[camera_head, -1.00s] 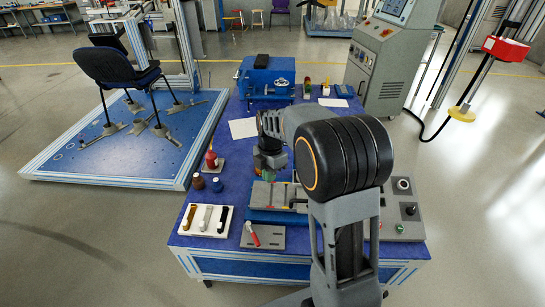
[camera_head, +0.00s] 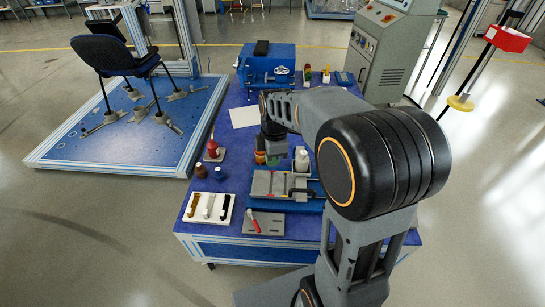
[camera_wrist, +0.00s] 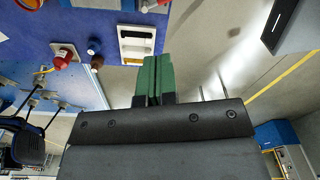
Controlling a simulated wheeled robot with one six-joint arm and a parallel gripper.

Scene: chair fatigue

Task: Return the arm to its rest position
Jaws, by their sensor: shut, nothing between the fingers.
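My gripper shows in the wrist view as two green fingers (camera_wrist: 154,80) pressed together with nothing between them. In the head view my arm reaches over the blue table (camera_head: 225,237), and its wrist (camera_head: 272,130) hangs above the table's middle. The fingertips are hidden in that view, by the arm or the things around them. In the wrist view the fingers point toward the white tray and the floor beyond the table edge.
A white tray (camera_head: 188,214), a grey plate with a red-handled tool (camera_head: 254,222) and a grey vise-like fixture (camera_head: 265,182) are on the table. A blue machine (camera_head: 266,68) stands at its back. A chair (camera_head: 110,58) stands on a blue platform left. A grey cabinet (camera_head: 380,55) stands behind right.

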